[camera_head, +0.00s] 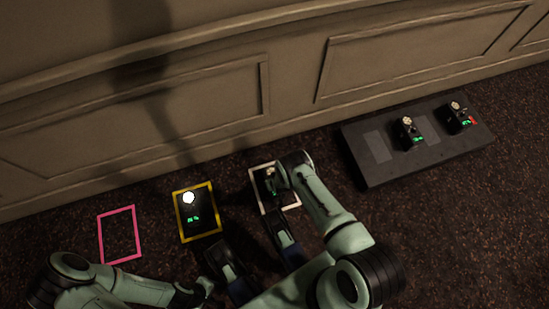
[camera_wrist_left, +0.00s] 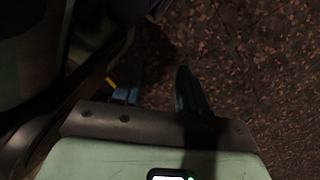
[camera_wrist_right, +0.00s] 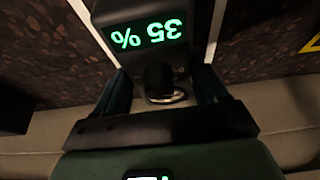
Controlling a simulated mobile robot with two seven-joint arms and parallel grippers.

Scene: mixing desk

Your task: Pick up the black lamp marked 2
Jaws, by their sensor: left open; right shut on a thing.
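A black lamp (camera_wrist_right: 158,78) with a green display reading 35 % fills the upper middle of the right wrist view, upside down. My right gripper (camera_wrist_right: 160,88) is shut on it. In the head view this lamp (camera_head: 266,181) is at the white frame, partly hidden by my right arm. Another black lamp (camera_head: 195,212), with a lit round top and green display, stands inside the yellow frame. Two more black lamps (camera_head: 408,133) (camera_head: 459,118) stand on the dark slab. I cannot read a 2 on any lamp. My left gripper (camera_head: 243,234) is open and empty, nearer than the yellow and white frames.
The yellow frame (camera_head: 209,184), white frame (camera_head: 256,197) and empty pink frame (camera_head: 103,236) lie on the speckled dark surface. The dark slab (camera_head: 380,177) at the right has two bare pale patches (camera_head: 378,147) (camera_head: 427,129). A panelled wall (camera_head: 200,100) runs behind. The right foreground is clear.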

